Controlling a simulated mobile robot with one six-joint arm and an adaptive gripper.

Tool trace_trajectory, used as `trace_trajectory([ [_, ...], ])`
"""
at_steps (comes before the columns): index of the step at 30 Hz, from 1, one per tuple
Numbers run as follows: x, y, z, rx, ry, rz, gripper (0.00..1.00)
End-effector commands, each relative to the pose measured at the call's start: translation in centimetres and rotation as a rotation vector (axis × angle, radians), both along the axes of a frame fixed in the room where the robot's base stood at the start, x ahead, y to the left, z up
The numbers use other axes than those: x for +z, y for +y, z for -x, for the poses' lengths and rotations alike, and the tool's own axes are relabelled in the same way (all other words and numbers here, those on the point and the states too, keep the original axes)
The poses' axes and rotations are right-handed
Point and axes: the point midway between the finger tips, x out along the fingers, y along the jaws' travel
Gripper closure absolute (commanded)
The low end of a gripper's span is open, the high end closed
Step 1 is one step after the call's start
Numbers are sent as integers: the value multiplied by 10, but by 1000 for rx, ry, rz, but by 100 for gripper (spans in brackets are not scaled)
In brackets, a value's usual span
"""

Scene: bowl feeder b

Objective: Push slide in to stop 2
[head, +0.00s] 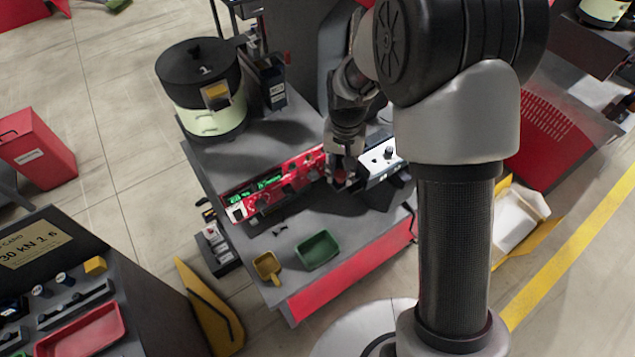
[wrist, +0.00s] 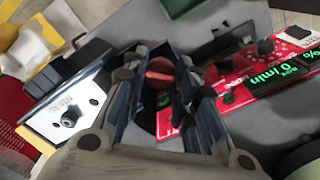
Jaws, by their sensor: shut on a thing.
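My gripper (head: 342,172) points down at the red control panel (head: 300,166) on the grey bench, near the panel's right end. In the wrist view my gripper (wrist: 160,82) has its two fingers on either side of a round red knob (wrist: 160,70), shut on it. The red panel (wrist: 235,95) also shows there with lit green displays. I cannot tell from these views which part is the slide, and no stop marks are readable. The fingers and my arm hide the area around the knob.
A white-faced box with a knob (head: 380,157) stands just right of my gripper. A black-lidded bowl feeder (head: 205,105) stands at the back left. A green tray (head: 317,250) and a yellow scoop (head: 267,267) lie at the front.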

Motion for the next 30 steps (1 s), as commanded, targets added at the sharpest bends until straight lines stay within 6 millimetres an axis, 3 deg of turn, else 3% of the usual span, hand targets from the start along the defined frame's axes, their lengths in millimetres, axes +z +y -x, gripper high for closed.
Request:
trace_trajectory([
  [3,0,-18,-11,-3,-2,0,100],
  [9,0,-34,-21,-2,-1,0,100],
  [23,0,-37,-23,0,-1,0,100],
  [24,0,-37,-23,0,-1,0,73],
  [30,0,-37,-23,0,-1,0,60],
])
